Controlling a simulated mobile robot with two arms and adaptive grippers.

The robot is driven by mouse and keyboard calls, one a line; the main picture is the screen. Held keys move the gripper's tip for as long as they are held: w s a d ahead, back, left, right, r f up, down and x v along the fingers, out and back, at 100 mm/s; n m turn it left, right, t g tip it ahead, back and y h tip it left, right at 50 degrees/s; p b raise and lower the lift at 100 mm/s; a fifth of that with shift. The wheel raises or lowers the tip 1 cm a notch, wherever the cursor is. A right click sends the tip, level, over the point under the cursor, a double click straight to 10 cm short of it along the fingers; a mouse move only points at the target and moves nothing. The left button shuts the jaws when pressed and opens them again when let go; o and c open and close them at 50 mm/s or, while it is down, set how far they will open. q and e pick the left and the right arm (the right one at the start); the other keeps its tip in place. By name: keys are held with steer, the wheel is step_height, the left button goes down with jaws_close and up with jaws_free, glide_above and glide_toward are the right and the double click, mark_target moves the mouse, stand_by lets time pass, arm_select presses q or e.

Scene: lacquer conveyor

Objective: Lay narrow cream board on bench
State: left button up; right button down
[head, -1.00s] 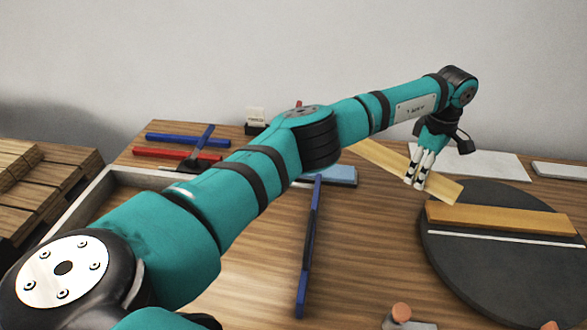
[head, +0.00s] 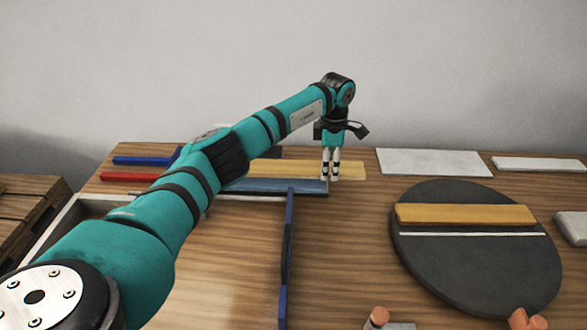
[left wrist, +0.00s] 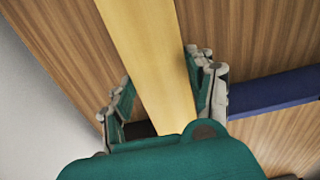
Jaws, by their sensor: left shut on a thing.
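The narrow cream board (head: 268,168) lies level across the head view near the back of the bench (head: 340,240). My left gripper (head: 330,178) is shut on it near its right end. In the left wrist view the cream board (left wrist: 148,60) runs between the two fingers (left wrist: 165,105). My arm hides part of the board's left side. I cannot tell whether the board touches the bench or hangs just above it.
A blue-grey bar (head: 285,186) lies just in front of the board. A long blue bar (head: 287,250) points toward me. A dark round disc (head: 480,275) at right carries a golden board (head: 465,214). A white sheet (head: 435,162) lies behind. Bare bench shows between blue bar and disc.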

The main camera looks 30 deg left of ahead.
mark_target(294, 167)
arm_select(q)
steer(key=s+a, duration=0.1)
steer(key=a, duration=0.1)
steer(key=s+a+p, duration=0.1)
steer(key=s+a, duration=0.1)
steer(key=s+a+p, duration=0.1)
steer(key=a, duration=0.2)
steer(key=shift+s+r, duration=0.1)
steer(key=shift+s, duration=0.1)
steer(key=shift+s+a, duration=0.25)
steer(key=shift+a, duration=0.2)
step_height(294, 167, down, 3)
steer(key=shift+f+p, duration=0.1)
steer(key=shift+p, duration=0.4)
steer(key=shift+f, duration=0.25)
steer(key=o, duration=1.5)
steer(key=shift+f, duration=0.1)
